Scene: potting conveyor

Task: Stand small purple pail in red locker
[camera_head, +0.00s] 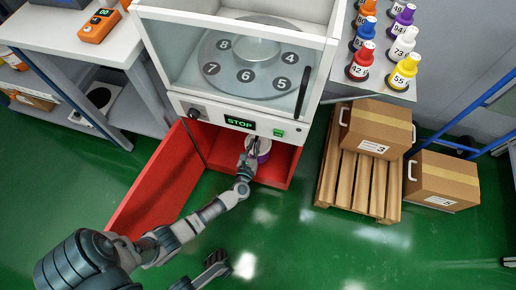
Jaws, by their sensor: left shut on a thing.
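The red locker (200,140) is the open compartment under the white machine, with its red door (152,185) swung out to the left. The small purple pail (264,157) has a pale upper part and is inside the locker opening, near the middle. My left gripper (252,146) reaches in from the front and is shut on the pail at its left side. The gripper partly hides the pail. I cannot tell whether its base touches the locker floor.
Above the locker is a glass-fronted cabinet with a numbered turntable (270,92) and a STOP display (240,123). A wooden pallet (352,180) with a carton (378,127) stands right, beside another carton (443,180). A workbench (75,45) stands left.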

